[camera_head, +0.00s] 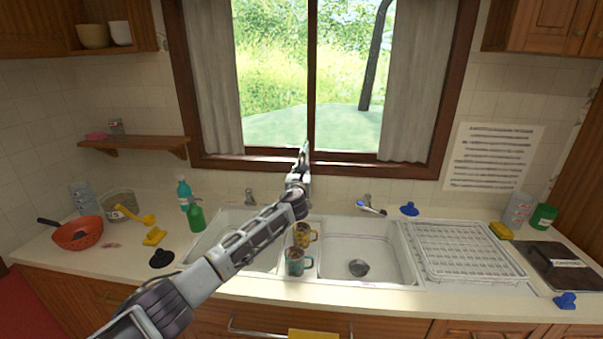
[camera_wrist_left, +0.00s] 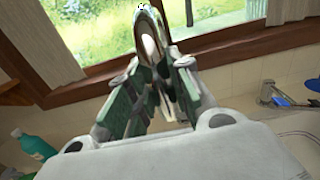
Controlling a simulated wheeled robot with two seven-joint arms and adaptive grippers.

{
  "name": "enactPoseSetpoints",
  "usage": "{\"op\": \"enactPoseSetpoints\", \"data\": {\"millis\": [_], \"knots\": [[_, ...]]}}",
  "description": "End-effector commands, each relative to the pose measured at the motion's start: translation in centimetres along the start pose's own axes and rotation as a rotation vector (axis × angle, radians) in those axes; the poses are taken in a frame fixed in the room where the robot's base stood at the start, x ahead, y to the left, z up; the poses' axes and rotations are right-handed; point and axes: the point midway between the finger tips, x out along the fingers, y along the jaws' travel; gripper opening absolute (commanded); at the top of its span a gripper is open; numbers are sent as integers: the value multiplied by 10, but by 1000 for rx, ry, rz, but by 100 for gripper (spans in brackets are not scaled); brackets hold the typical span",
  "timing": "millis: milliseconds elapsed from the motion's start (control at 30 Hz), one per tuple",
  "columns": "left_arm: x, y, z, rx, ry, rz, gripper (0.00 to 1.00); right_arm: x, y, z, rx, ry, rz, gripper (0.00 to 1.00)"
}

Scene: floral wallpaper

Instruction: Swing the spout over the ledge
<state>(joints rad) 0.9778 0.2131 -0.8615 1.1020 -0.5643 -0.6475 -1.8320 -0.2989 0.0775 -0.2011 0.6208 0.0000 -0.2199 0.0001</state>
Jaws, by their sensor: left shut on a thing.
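My left gripper (camera_head: 302,168) reaches up over the sink, in front of the window's lower frame. In the left wrist view the gripper (camera_wrist_left: 160,80) has its green-grey fingers shut on a shiny chrome spout (camera_wrist_left: 150,38), whose curved top rises above the fingertips. In the head view my gripper and arm largely hide the spout. My right gripper is not in view.
A tap handle (camera_head: 249,197) stands behind the left basin; another tap fitting (camera_head: 370,205) with blue shows behind the right one. Bottles (camera_head: 195,217) stand left of the sink. A white dish rack (camera_head: 465,250) lies right. The wooden window sill (camera_head: 390,168) runs behind.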

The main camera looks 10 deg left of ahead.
Motion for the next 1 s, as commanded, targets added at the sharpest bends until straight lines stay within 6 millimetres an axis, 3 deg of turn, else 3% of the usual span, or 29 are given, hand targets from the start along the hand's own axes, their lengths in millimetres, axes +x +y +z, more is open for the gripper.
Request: {"op": "enactPoseSetpoints", "data": {"millis": [200, 233, 400, 1000], "knots": [[1, 2, 2, 0, -3, 3, 0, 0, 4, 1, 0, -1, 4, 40], [1, 2, 2, 0, -3, 3, 24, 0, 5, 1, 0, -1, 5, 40], [0, 2, 2, 0, -2, 3, 43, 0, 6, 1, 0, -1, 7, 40], [-6, 1, 0, -1, -1, 2, 43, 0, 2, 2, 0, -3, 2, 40]]}}
